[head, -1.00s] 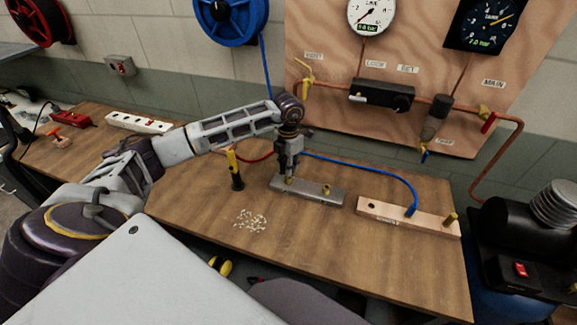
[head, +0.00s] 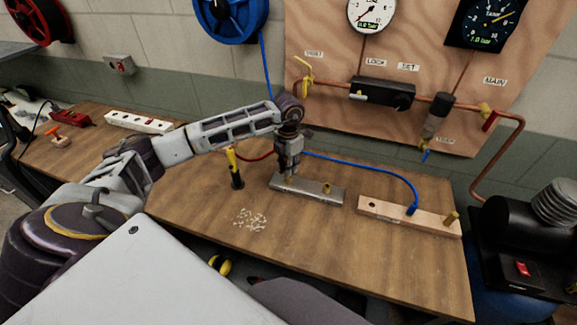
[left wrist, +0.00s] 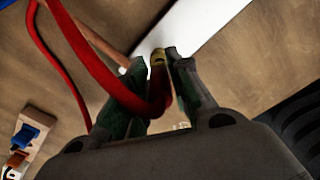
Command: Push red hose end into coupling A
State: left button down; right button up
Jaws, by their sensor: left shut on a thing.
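My left gripper (head: 288,174) points down over the left end of a grey metal bar (head: 308,190) on the bench. In the left wrist view its fingers (left wrist: 157,70) are shut on the red hose (left wrist: 90,62), close to a brass coupling (left wrist: 158,56). The hose end is partly hidden between the fingers, so I cannot tell how far it sits in the coupling. In the head view the red hose (head: 259,157) runs behind the gripper. A second brass coupling (head: 327,188) stands free on the bar's right part. I cannot read which is A. My right gripper is not in view.
A blue hose (head: 375,171) arches to a wooden block (head: 385,213) at right. A yellow-and-black tool (head: 235,169) stands left of the bar. Small white bits (head: 250,219) lie in front. A white power strip (head: 138,122) is at back left.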

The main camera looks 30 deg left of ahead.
pick_arm(q)
jog(key=shift+f, duration=0.35)
jog(key=shift+f+b, duration=0.7)
jog(key=shift+b, duration=0.1)
dwell(0.6)
jog(key=c, duration=1.2)
grip_release()
jog(key=shift+r, duration=0.15)
jog(key=shift+r+p, duration=1.4)
jog(key=shift+r, duration=1)
jog(key=shift+s+f, duration=0.1)
jog(key=shift+s, duration=0.05)
